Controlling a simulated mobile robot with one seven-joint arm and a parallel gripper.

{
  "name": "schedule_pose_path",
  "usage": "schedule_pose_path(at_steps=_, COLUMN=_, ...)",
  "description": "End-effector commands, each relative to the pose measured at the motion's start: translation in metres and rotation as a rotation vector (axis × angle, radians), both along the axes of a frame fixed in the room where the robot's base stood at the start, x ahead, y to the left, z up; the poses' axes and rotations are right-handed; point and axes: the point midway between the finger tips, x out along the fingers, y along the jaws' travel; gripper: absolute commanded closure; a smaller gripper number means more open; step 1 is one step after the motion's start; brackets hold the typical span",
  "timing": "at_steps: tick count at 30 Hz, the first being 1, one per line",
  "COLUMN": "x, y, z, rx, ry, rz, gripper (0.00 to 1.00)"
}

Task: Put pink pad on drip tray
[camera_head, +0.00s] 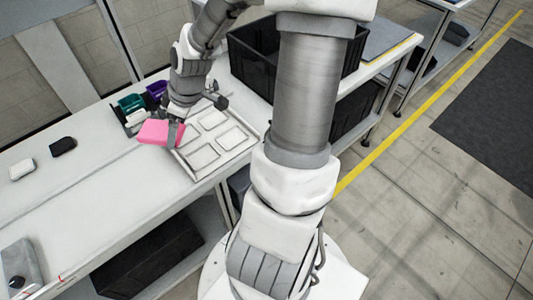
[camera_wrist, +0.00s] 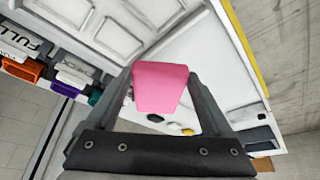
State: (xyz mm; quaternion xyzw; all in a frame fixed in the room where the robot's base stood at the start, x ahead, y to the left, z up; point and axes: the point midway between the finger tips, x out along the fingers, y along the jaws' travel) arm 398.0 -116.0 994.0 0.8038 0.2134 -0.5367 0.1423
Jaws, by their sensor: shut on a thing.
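The pink pad (camera_head: 158,133) is held in my gripper (camera_head: 173,138) above the white bench. In the wrist view the pink pad (camera_wrist: 160,88) sits between both fingers, and the gripper is shut on it. A pale tray (camera_head: 192,147) with several square recesses lies on the bench just right of the pad; it also shows at the upper left of the wrist view (camera_wrist: 112,52). No label names it the drip tray. The pad is apart from the recesses and over the tray's left side or beside it; I cannot tell which.
Small bins, green (camera_head: 131,102) and purple (camera_head: 157,89), stand behind the gripper. A white block (camera_head: 22,169) and a black block (camera_head: 63,146) lie at the left. A large black crate (camera_head: 257,68) stands beyond the tray. The bench's front left is mostly clear.

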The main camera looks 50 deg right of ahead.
Motion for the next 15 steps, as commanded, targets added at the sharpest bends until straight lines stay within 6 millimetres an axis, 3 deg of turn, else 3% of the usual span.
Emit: schedule_pose_path(at_steps=15, x=0.039, y=0.068, z=0.016, rx=-0.004, ry=-0.003, rz=-0.312, gripper=0.74)
